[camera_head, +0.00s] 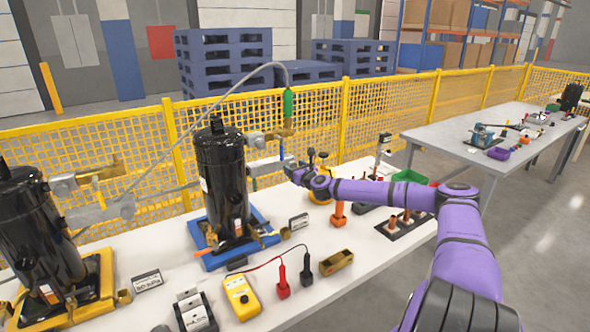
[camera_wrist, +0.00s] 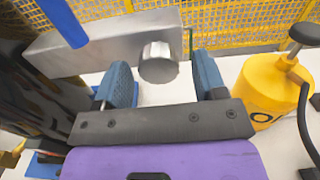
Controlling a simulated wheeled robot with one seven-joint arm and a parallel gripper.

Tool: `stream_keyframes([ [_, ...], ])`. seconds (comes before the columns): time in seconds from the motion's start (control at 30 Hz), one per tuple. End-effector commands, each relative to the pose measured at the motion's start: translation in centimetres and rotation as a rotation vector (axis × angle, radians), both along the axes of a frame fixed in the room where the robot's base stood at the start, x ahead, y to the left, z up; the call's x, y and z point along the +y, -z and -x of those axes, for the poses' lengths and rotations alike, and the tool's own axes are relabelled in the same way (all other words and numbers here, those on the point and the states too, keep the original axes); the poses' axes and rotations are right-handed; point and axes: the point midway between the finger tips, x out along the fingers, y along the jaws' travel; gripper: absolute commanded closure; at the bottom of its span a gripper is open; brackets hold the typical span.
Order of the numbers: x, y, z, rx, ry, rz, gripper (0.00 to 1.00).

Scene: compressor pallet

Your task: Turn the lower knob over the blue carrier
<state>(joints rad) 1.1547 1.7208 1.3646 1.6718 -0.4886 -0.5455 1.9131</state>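A black compressor (camera_head: 222,175) stands on the blue carrier (camera_head: 262,240). A grey metal valve block (camera_head: 266,166) sticks out from its right side, below a brass fitting (camera_head: 272,136). In the wrist view the block (camera_wrist: 100,48) carries a round silver knob (camera_wrist: 158,62) at its right end. My gripper (camera_head: 288,166) is at the end of this lower block. In the wrist view my gripper (camera_wrist: 163,78) is open, with one blue-grey finger on each side of the knob's line and a gap to both. I cannot tell how far the knob reaches between the fingers.
A blue upright part (camera_wrist: 62,20) rises by the block. A yellow canister with a black knob (camera_wrist: 268,92) stands close right of my gripper. A second compressor (camera_head: 38,230) on a yellow carrier (camera_head: 105,275) is at left. A yellow mesh fence (camera_head: 390,110) runs behind the table.

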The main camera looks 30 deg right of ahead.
Motion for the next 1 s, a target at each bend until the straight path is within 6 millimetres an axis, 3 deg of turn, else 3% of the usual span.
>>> stream_keyframes([
  [0.33, -0.1, 0.0, 1.1, 0.0, 0.0, 0.0, 0.35],
  [0.7, -0.3, -0.1, 7.7, -0.001, 0.0, -0.002, 0.35],
  [1.0, -0.4, 0.0, 10.6, 0.0, 0.0, -0.001, 0.35],
])
